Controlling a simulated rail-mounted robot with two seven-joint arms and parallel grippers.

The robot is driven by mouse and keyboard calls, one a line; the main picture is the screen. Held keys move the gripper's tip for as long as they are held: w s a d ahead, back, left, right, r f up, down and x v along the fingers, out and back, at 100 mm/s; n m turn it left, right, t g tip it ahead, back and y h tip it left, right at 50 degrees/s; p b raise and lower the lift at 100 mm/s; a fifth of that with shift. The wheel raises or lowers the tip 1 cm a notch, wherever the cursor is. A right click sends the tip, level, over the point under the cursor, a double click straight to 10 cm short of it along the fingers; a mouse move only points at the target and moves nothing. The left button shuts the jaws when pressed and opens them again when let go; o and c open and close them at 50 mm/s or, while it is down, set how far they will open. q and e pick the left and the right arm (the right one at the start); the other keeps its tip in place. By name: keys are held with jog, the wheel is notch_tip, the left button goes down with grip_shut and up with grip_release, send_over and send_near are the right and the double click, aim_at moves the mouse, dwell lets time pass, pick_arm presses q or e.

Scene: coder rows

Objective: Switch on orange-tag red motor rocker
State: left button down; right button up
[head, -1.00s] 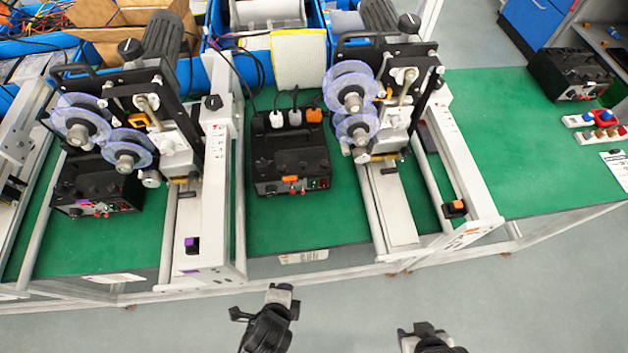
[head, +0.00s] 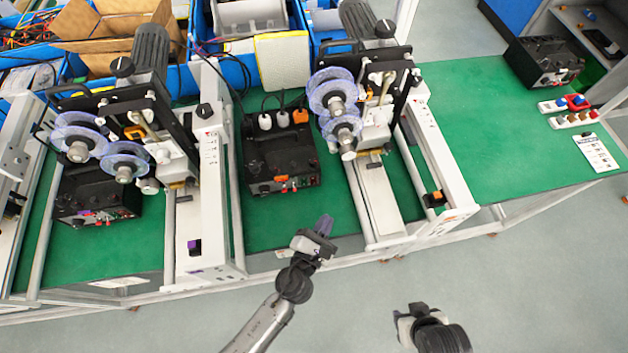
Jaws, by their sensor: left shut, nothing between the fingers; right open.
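A black control box (head: 284,152) stands on the green bench in the middle, with an orange tag (head: 281,179) on its front top edge. Small red controls sit on its front face below and beside the tag; they are too small to tell which is the motor rocker or how it is set. My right gripper (head: 407,316) is open and empty, lower right, over the floor.
A coder machine (head: 345,110) with clear reels stands right of the box; another coder (head: 120,160) stands left. A second black box (head: 95,190) sits under the left coder. White frame rails flank the middle box. The floor before the bench is clear.

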aim_at(314, 180)
pick_arm(q)
jog(key=w, duration=0.2)
jog(key=w+a, duration=0.1)
jog(key=w, duration=0.1)
jog(key=w+f+b, duration=0.1)
jog(key=w, duration=0.1)
jog(key=shift+a, duration=0.25)
jog(key=shift+w+a+f, duration=0.1)
jog(key=shift+w+a, duration=0.05)
jog(key=shift+w, duration=0.45)
jog(key=shift+w+a+f, duration=0.1)
jog(key=shift+w+a, duration=0.05)
jog(key=shift+w, duration=0.45)
dwell(0.9)
dwell(0.5)
jog(key=shift+w, duration=0.4)
